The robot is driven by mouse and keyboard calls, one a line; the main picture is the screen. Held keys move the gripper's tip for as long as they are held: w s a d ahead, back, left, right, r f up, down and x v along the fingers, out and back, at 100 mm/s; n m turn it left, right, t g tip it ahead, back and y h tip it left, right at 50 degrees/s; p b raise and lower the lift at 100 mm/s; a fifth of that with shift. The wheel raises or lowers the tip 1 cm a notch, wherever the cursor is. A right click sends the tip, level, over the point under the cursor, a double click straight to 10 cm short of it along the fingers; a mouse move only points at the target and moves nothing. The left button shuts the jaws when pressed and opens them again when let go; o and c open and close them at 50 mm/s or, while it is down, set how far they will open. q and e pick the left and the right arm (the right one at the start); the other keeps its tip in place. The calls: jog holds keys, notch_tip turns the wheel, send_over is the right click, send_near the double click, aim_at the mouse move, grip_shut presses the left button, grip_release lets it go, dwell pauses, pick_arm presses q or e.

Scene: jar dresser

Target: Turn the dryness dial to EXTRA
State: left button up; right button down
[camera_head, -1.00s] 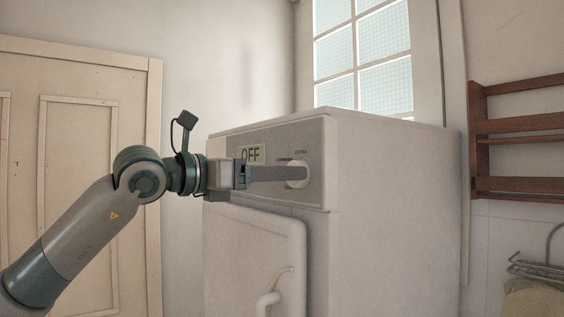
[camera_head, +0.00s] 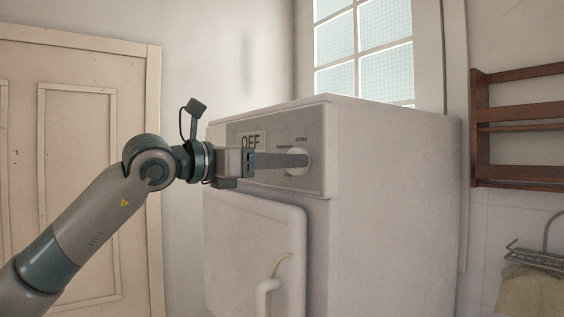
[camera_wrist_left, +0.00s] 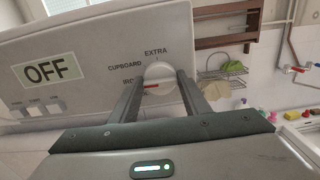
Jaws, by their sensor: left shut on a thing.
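The dryness dial (camera_head: 298,171) is a round white knob on the grey control panel of a white dryer (camera_head: 385,200). In the left wrist view the dial (camera_wrist_left: 158,71) has EXTRA printed above it, CUPBOARD to its upper left and a partly hidden "IRO..." label lower left. A red mark on the dial's left side lies beside that lower label. My left gripper (camera_head: 304,158) reaches in from the left and is shut on the dial, one finger on each side. The fingers hide part of the dial. My right gripper is not in view.
An OFF display (camera_wrist_left: 48,71) and several small buttons (camera_wrist_left: 35,107) are on the panel left of the dial. The dryer door (camera_head: 240,245) with its handle is below. A wooden rack (camera_head: 515,125) and a wire basket (camera_head: 535,258) are on the right wall.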

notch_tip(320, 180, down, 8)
jog(key=b, duration=0.8)
pick_arm(q)
jog(key=m, duration=1.7)
jog(key=shift+s+d+f+m+b, duration=0.1)
jog(key=shift+f+m+b, duration=0.1)
jog(key=shift+m+b, duration=0.2)
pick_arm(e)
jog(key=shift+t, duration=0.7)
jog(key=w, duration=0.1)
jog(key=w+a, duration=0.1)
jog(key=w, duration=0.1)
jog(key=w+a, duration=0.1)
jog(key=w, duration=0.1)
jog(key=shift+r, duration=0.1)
pick_arm(q)
jog(key=o, duration=1)
jog(key=shift+o, duration=0.2)
